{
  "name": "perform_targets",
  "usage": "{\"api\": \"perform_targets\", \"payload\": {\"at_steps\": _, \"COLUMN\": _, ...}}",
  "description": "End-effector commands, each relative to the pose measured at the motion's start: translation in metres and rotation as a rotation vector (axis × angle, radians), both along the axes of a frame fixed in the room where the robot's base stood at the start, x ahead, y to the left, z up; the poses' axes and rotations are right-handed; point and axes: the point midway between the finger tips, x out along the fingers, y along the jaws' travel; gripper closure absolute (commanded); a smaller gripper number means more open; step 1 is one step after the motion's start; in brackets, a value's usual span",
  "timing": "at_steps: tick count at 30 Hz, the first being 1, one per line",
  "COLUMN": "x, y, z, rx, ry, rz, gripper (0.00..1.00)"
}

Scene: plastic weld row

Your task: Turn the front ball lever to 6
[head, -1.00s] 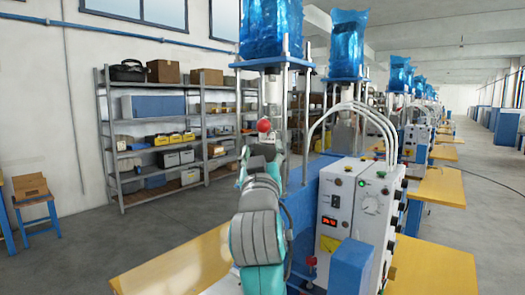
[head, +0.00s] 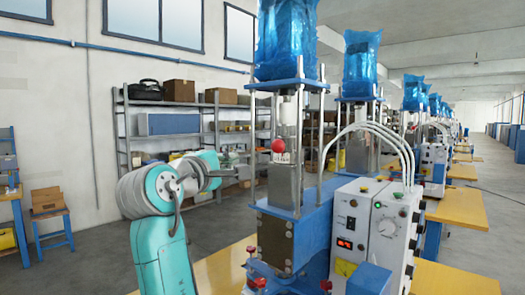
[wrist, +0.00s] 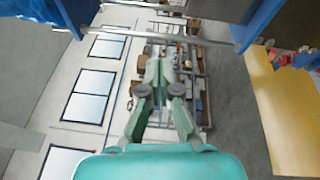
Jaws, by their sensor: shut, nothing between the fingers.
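A red ball (head: 278,146) sits on the front of the nearest press, between its upright posts, in the head view. A scale by it is too small to read, so I cannot tell which number it stands at. My gripper (head: 243,162) is left of the ball and apart from it, at about the same picture height. In the wrist view my gripper (wrist: 163,72) is shut and empty, with its fingers close together. The ball does not show in the wrist view.
A white control box (head: 366,228) with a dial and red display stands right of the press. Smaller red knobs (head: 325,285) show low at its base. A yellow bench (head: 212,272) lies below. Shelving (head: 165,105) stands behind; open floor lies to the left.

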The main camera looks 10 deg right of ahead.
Motion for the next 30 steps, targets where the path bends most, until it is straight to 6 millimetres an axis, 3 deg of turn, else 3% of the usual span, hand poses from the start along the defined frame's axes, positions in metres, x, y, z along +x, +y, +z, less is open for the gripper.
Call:
{"api": "perform_targets", "payload": {"at_steps": 8, "x": 0.011, "y": -0.006, "z": 0.002, "rx": -0.038, "ry": 0.038, "rz": -0.017, "gripper": 1.0}}
{"api": "perform_targets", "payload": {"at_steps": 24, "x": 0.083, "y": -0.058, "z": 0.006, "rx": -0.037, "ry": 0.037, "rz": -0.015, "gripper": 1.0}}
{"api": "perform_targets", "payload": {"at_steps": 30, "x": 0.071, "y": -0.08, "z": 0.011, "rx": -0.034, "ry": 0.033, "rz": -0.015, "gripper": 1.0}}
